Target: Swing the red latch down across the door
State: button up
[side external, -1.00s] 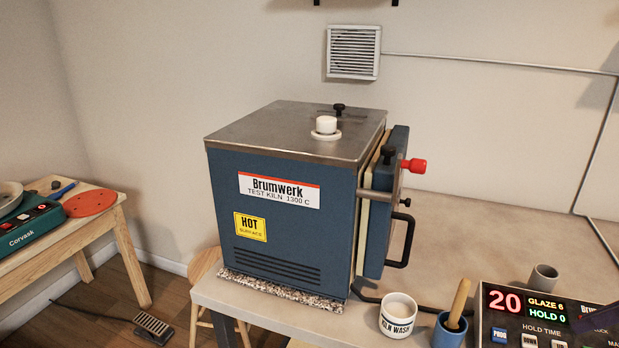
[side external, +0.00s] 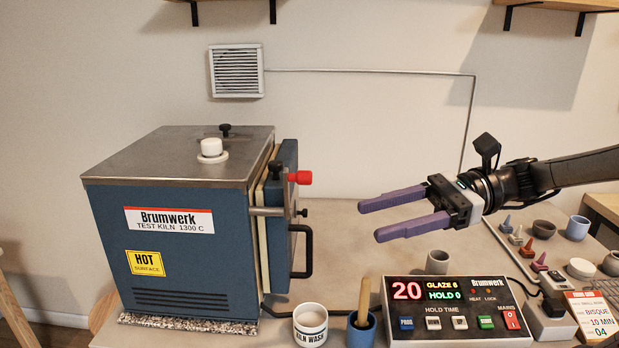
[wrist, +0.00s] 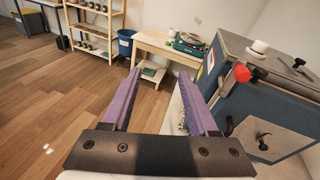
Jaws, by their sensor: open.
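The blue kiln (side external: 165,235) stands at the left of the bench in the side view. Its thick door (side external: 286,225), with a cream inner layer, is on the kiln's right side. The red latch end (side external: 300,177) sticks out to the right near the door's top; it also shows in the wrist view (wrist: 242,73).
The controller (side external: 458,308), a kiln wash pot (side external: 310,326) and a blue cup (side external: 361,330) with a wooden-handled tool stand at the bench front. The bench between gripper and door looks clear.

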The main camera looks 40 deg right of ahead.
jog(key=w+d+r+m+t, duration=0.1)
jog(key=w+d+m+t, duration=0.2)
jog(key=w+d, duration=0.15)
jog(key=m+t+h, duration=0.2)
jog(key=m, duration=0.1)
send_near(310, 178)
jog(key=x, duration=1)
jog(key=shift+w+d+f, duration=0.2)
jog(key=shift+w+d, duration=0.1)
jog(key=shift+w, duration=0.1)
grip_shut()
dwell(0.6)
